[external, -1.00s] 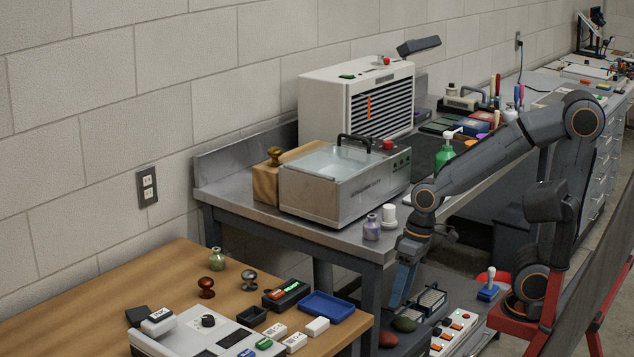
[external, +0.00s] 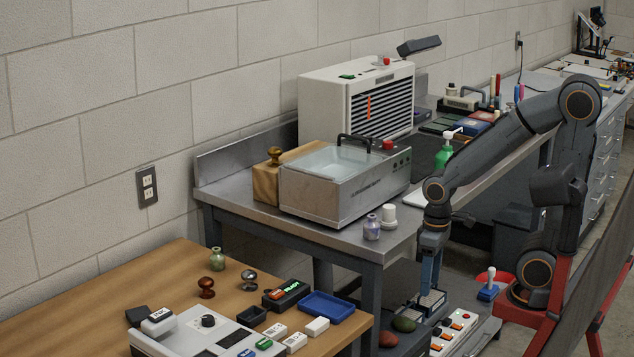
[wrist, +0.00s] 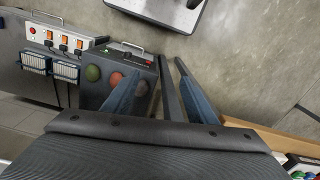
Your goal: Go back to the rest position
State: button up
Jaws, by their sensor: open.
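My gripper (external: 427,285) hangs from my bent arm, pointing down, beyond the right end of the wooden table (external: 170,265). In the external view its blue fingers appear in front of or close to a small ribbed rack (external: 434,302) on the low dark cart; I cannot tell the gap. In the wrist view the two blue fingers of my gripper (wrist: 155,75) stand apart with nothing held between them.
A switch box (external: 455,332) with orange switches and green and red oval pieces (external: 403,324) sit low by the gripper. The steel bench (external: 335,240) stands behind, carrying a glass-topped tank (external: 345,185) and a white vented unit (external: 355,98). Bare floor shows in the wrist view.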

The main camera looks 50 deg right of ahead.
jog(key=d+r+m+p, duration=0.2)
jog(key=d+r+p, duration=0.5)
jog(key=p, duration=0.6)
jog(key=shift+s+r, duration=0.4)
jog(key=shift+r, duration=0.1)
jog(key=shift+d, duration=0.1)
